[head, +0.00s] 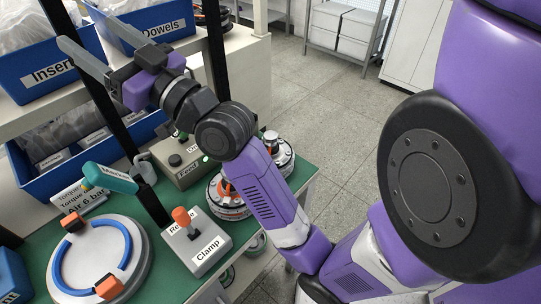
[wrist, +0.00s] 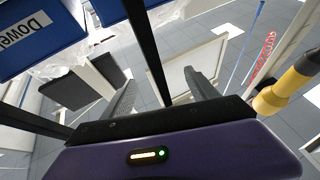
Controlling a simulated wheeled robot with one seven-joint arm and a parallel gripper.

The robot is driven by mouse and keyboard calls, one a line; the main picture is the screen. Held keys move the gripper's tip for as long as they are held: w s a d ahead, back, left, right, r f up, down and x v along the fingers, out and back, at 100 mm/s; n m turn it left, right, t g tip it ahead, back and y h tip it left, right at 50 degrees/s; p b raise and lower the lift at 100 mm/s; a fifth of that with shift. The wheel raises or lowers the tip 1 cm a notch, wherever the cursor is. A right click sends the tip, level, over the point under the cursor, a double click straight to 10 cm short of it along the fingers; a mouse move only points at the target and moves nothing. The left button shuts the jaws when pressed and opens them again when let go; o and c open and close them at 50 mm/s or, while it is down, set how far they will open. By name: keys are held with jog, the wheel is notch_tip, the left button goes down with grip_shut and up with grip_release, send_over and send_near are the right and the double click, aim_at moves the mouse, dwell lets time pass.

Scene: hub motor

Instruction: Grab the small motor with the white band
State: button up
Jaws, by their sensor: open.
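Round motor-like parts stand on the green bench top behind my forearm in the head view. One, with an orange top and pale and dark rings (head: 228,208), is partly covered by my arm. Another, with a pale top and some orange (head: 279,148), shows just right of the arm. I cannot tell which carries the white band. My gripper (head: 72,24) is open and empty, raised high at the upper left beside the blue bins, well away from these parts. In the wrist view its two fingers (wrist: 160,78) are spread apart, with no motor visible.
Blue bins labelled Insert (head: 55,82) and Dowels (head: 150,24) flank the gripper. Black uprights stand close by. A Clamp lever box (head: 199,246), a round fixture with a blue ring (head: 70,268) and a teal tool (head: 108,178) occupy the bench. Open floor lies right.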

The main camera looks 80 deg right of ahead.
notch_tip(320, 180, up, 4)
jog(key=d+n+y, duration=0.2)
jog(key=n+y, duration=0.1)
jog(key=n, duration=0.1)
jog(key=n+g+y, duration=0.1)
jog(key=n+g, duration=1.4)
jog(key=g, duration=0.8)
send_over(270, 135)
jog(key=a, duration=0.1)
jog(key=f, duration=2.5)
jog(key=shift+w+a+f+p, duration=0.1)
jog(key=shift+w+f+p, duration=0.15)
jog(key=shift+p, duration=0.1)
jog(key=shift+s+d+f, duration=0.15)
jog(key=shift+s+f, duration=0.15)
jog(key=shift+f, duration=0.25)
jog(key=shift+s+d+f, duration=0.1)
jog(key=shift+s+f, duration=0.15)
jog(key=shift+f, duration=0.25)
jog(key=f, duration=0.5)
jog(key=shift+w+d+f, duration=0.2)
jog(key=shift+d+f, duration=0.15)
jog(key=shift+d, duration=0.05)
